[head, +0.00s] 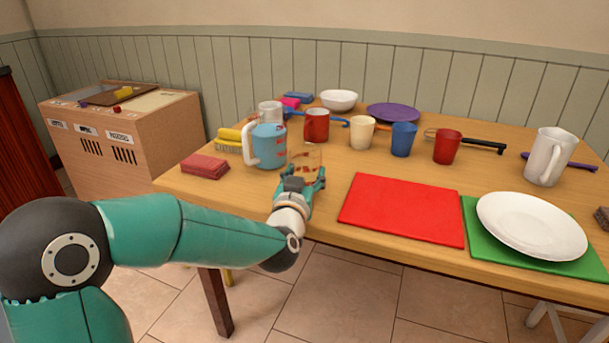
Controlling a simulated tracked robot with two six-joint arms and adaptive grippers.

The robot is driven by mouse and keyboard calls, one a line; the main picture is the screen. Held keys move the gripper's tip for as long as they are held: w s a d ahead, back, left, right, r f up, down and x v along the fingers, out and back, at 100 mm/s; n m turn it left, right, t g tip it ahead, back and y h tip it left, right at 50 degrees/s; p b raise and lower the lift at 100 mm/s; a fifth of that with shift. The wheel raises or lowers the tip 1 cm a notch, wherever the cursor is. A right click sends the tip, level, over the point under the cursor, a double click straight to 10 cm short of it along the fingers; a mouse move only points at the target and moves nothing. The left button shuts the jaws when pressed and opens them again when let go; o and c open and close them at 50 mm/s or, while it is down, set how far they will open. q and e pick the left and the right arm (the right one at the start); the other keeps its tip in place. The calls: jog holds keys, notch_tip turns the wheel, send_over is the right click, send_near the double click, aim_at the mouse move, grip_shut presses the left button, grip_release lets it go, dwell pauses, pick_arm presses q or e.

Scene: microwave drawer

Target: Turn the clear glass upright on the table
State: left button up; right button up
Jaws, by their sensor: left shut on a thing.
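The clear glass (306,156) is on or just above the wooden table near its front left part, and the things behind show through it. My left gripper (305,174) reaches in from the front and is shut on the glass. The gripper hides the glass's near lower part. I cannot tell which end of the glass is up, or whether it touches the table (330,228). My right gripper is not in view.
A blue jug with a white handle (267,146) stands close left of the glass. A red block (205,165) lies further left. A red board (402,209) lies to the right. Behind stand red (316,125), cream (361,133) and blue (403,139) cups.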

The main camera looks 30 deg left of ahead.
pick_arm(q)
jog(key=shift+f, duration=0.3)
jog(key=o, duration=1.1)
jog(key=shift+o, duration=0.2)
jog(key=shift+s, duration=0.1)
